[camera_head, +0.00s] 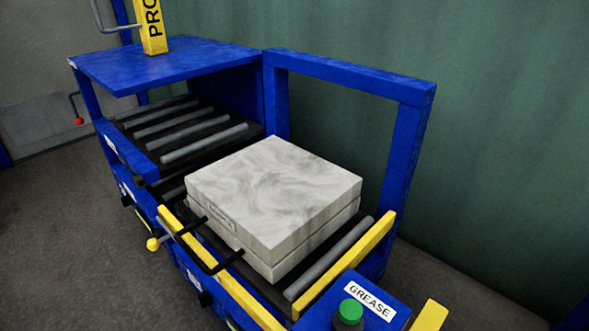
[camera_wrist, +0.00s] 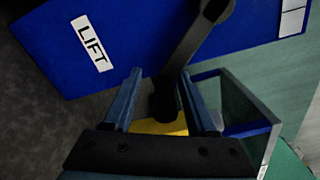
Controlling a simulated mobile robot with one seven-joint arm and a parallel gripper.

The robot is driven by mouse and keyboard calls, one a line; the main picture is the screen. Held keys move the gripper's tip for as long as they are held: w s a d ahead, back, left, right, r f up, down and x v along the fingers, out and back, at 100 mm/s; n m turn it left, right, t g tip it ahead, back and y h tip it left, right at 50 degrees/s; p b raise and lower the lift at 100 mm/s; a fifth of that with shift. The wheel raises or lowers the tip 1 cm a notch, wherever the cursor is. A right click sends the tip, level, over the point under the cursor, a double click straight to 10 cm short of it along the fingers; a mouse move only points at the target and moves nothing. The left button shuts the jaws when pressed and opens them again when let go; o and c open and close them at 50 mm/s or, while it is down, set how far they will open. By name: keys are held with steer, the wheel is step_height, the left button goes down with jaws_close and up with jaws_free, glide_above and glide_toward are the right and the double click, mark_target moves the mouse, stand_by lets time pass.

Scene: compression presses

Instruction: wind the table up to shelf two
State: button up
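In the wrist view my gripper (camera_wrist: 163,88) is open, its two fingers standing on either side of a dark crank handle (camera_wrist: 164,103). Gaps show between the handle and both fingers. The crank's dark grey arm (camera_wrist: 190,48) runs up and right across a blue panel with a white LIFT label (camera_wrist: 92,44). In the head view the roller table with yellow side rails (camera_head: 345,264) carries a grey marbled two-layer block (camera_head: 275,190) with black handles. Behind it is a blue bay with grey rollers (camera_head: 203,143). Shelf numbers are not readable. My gripper is outside the head view.
A blue panel with a GREASE label (camera_head: 370,299) and a green-topped knob (camera_head: 350,312) is at the front. A blue frame (camera_head: 410,140) rises behind the table. A yellow-tipped lever (camera_head: 153,244) sticks out at the left side. Bare floor (camera_head: 60,220) lies to the left.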

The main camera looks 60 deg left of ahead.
steer(key=p+v, duration=0.3)
steer(key=v, duration=1)
steer(key=shift+p, duration=0.4)
